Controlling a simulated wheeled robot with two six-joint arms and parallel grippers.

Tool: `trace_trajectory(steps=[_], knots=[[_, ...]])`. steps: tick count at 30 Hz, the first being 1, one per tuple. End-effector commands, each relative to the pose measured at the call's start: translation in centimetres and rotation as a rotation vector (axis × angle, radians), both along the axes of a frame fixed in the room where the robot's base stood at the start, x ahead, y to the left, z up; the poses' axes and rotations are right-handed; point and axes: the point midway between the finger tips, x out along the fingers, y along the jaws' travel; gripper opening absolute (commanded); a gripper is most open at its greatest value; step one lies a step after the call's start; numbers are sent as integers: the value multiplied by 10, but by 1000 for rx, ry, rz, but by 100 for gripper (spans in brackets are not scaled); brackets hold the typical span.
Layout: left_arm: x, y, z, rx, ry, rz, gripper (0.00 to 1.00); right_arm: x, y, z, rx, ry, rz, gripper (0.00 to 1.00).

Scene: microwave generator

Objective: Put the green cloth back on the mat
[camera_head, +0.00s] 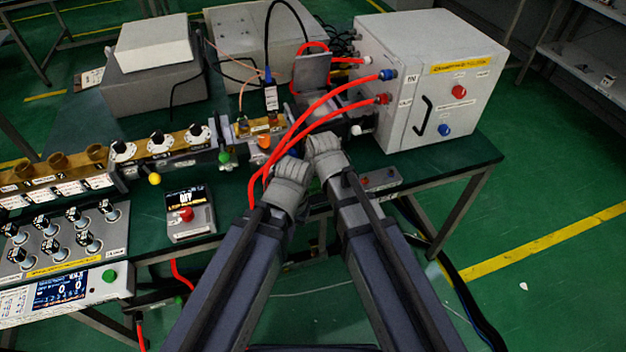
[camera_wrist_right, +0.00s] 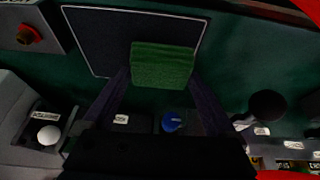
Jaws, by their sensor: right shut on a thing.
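The green cloth (camera_wrist_right: 162,66) is a folded block between the fingertips of my right gripper (camera_wrist_right: 162,78) in the right wrist view. That gripper is shut on it. The dark mat (camera_wrist_right: 92,38) with a pale outline lies behind and around the cloth in that view. Whether the cloth touches the mat I cannot tell. In the head view my right gripper's wrist shows over the bench, and its fingers are hidden. My left gripper (camera_head: 287,180) is close beside it on the left, its jaws not clear. The cloth and mat are hidden in the head view.
A small box with a red button (camera_head: 188,214) stands left of my left arm. A blue knob (camera_wrist_right: 172,121) and a black knob (camera_wrist_right: 267,106) are near the right gripper.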

Motion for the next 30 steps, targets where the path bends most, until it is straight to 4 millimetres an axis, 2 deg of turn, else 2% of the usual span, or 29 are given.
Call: trace_trajectory(steps=[2,3,4,17,23,30], knots=[[0,0,-4,0,0,0,0,0,0,-4,0,0,0,3],[0,0,-3,0,0,0,0,0,0,-3,0,0,0,95],[0,0,-2,0,0,0,0,0,0,-2,0,0,0,99],[0,0,3,0,0,0,0,0,0,3,0,0,0,100],[0,0,21,0,0,0,0,-8,-2,21,0,0,0,100],[0,0,57,0,0,0,0,-22,-5,57,0,0,0,100]])
